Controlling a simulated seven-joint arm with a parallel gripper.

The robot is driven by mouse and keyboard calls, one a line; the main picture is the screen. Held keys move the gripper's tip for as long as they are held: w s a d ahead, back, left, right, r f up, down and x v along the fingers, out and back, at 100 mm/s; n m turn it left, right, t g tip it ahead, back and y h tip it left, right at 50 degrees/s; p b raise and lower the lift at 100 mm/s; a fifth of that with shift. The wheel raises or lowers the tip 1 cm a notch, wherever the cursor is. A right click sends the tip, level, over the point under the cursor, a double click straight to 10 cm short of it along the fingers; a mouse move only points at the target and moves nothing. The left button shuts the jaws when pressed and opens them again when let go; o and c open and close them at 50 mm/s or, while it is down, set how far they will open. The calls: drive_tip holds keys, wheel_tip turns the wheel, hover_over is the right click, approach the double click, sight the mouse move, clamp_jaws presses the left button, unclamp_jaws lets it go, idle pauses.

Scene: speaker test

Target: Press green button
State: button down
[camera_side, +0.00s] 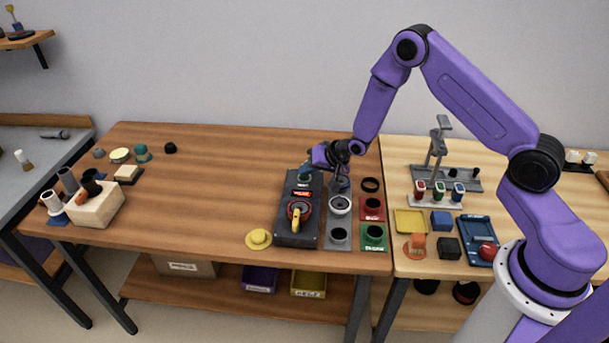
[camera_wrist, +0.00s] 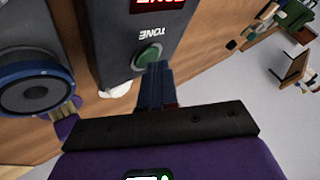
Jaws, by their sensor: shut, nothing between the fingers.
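The green button (camera_wrist: 145,57) is a round button on the end of a black box (camera_wrist: 100,35), beside the word TONE, seen upside down in the wrist view. In the side view the black box (camera_side: 283,240) stands on the brown table, with a red display and a red dial with a yellow handle. My gripper (camera_wrist: 158,68) is shut and empty, its fingertips right beside the button in the wrist view. I cannot tell whether they touch it. In the side view my gripper (camera_side: 308,168) is over the far end of the box and partly hides the button.
A speaker-like round part with a blue rim (camera_wrist: 35,90) is close at the left in the wrist view. A yellow disc (camera_side: 258,239) lies left of the box. Red (camera_side: 373,203) and green (camera_side: 374,247) square holders stand to its right. The table's middle left is clear.

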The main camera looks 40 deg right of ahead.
sight(308, 177)
drive_tip(key=shift+r, duration=0.95)
drive_tip(key=shift+r, duration=2.5)
drive_tip(key=s+a+r+n+g, duration=0.2)
drive_tip(key=s+a+r+n, duration=0.25)
drive_tip(key=s, duration=0.55)
drive_tip(key=s+a+r+n+g, duration=0.2)
drive_tip(key=s+a+r+n, duration=0.25)
drive_tip(key=s, duration=0.45)
drive_tip(key=s+d+r+n+g+h, duration=0.1)
drive_tip(key=s+d+r+n, duration=0.1)
drive_tip(key=s, duration=0.6)
drive_tip(key=s+d+r+n+g+h, duration=0.1)
drive_tip(key=s+d+n+g, duration=0.1)
drive_tip(key=s, duration=0.5)
drive_tip(key=s+d+r+n+g, duration=0.1)
drive_tip(key=s+d+r+n, duration=0.1)
drive_tip(key=s, duration=0.6)
drive_tip(key=shift+s+d+r+n+h, duration=0.35)
drive_tip(key=shift+d+n, duration=0.2)
drive_tip(key=shift+n, duration=0.65)
